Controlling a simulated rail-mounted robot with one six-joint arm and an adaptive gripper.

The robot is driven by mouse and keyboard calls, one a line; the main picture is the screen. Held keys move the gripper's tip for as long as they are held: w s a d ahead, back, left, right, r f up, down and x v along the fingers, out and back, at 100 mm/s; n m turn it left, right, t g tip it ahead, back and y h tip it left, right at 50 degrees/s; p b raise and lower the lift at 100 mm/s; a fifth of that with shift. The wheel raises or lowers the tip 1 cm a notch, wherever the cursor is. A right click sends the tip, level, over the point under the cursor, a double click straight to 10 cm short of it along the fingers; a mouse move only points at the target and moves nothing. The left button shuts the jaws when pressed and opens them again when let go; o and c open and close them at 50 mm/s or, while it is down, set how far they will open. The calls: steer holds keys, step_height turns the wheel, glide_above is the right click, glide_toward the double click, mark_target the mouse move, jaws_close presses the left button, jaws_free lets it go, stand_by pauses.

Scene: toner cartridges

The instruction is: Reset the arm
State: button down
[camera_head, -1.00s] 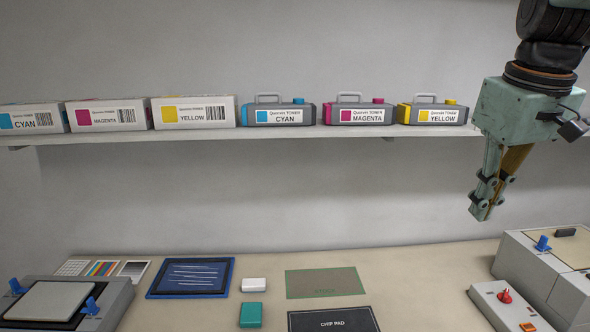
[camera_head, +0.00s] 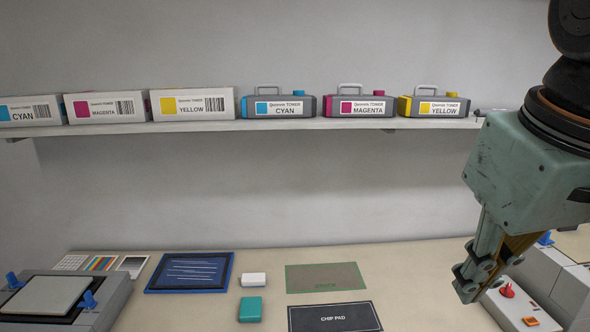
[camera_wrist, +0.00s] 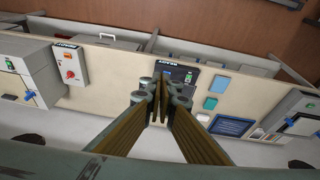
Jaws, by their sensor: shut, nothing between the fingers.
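My gripper (camera_head: 466,286) hangs at the right in the head view, above the right part of the table, with its fingers pointing down. In the wrist view my gripper (camera_wrist: 159,100) shows its fingers closed together with nothing between them. The fingertips appear over the table near the chip pad (camera_head: 335,318), apart from the objects. My arm comes down from the upper right corner of the head view.
A shelf (camera_head: 300,126) holds toner boxes and cyan (camera_head: 279,108), magenta (camera_head: 358,107) and yellow (camera_head: 434,107) cartridges. A control box with a red knob (camera_head: 508,291) stands close to the gripper. A blue-framed tray (camera_head: 190,272) and a left machine (camera_head: 60,300) are on the table.

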steer(key=s+a+f+m+b, duration=0.1)
steer(key=s+a+f, duration=0.1)
steer(key=s+f, duration=0.3)
steer(key=s, duration=0.2)
steer(key=shift+s+a, duration=0.2)
steer(key=shift+s, duration=0.1)
stand_by(1.0)
